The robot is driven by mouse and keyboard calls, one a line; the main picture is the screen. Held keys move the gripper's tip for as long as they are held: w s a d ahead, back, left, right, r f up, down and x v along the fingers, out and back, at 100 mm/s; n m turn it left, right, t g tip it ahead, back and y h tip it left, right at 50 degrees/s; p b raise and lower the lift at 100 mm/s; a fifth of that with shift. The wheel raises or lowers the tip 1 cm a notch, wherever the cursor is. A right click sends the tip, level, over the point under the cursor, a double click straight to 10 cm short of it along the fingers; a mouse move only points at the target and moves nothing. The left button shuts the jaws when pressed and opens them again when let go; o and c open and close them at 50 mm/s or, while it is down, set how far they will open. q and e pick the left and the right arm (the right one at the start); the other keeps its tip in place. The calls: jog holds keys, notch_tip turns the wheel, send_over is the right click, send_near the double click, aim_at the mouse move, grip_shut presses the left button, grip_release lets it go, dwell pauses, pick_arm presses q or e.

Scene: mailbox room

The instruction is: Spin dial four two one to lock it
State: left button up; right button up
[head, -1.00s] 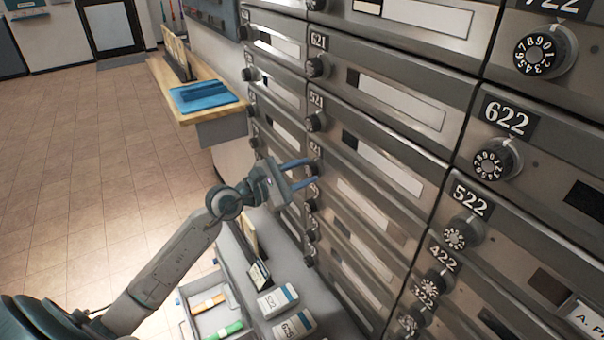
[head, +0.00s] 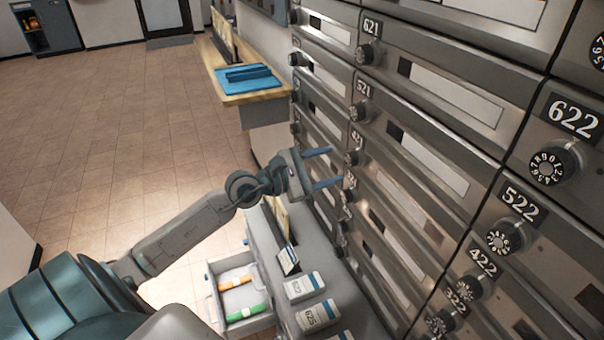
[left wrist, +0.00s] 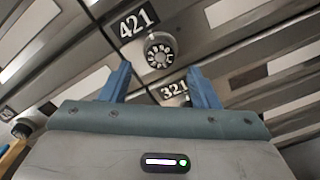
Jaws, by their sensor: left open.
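The mailbox wall fills the right of the head view. Dial 421 (head: 352,157) is a dark round knob below its number plate. It shows face-on with white digits in the left wrist view (left wrist: 160,50), under the 421 plate (left wrist: 135,23). Its setting is too small to read. My left gripper (head: 334,167) is open and empty, just left of the dial column. In the left wrist view its blue fingers (left wrist: 160,78) point up at the door, with the dial above and between the tips, not gripped. My right gripper is not in view.
Dial 321 (left wrist: 171,90) sits just below, partly between the fingers. Dial 521 (head: 361,111) is above. A wooden shelf (head: 262,96) with a blue object juts out at the back left. A grey ledge with boxes (head: 304,287) and an open drawer (head: 222,318) lies below.

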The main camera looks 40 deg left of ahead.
pick_arm(q)
jog(key=b+v, duration=0.1)
jog(key=v, duration=0.5)
jog(key=shift+s+a+b, duration=0.2)
jog(key=shift+s+b, duration=0.1)
jog(key=shift+s, duration=0.05)
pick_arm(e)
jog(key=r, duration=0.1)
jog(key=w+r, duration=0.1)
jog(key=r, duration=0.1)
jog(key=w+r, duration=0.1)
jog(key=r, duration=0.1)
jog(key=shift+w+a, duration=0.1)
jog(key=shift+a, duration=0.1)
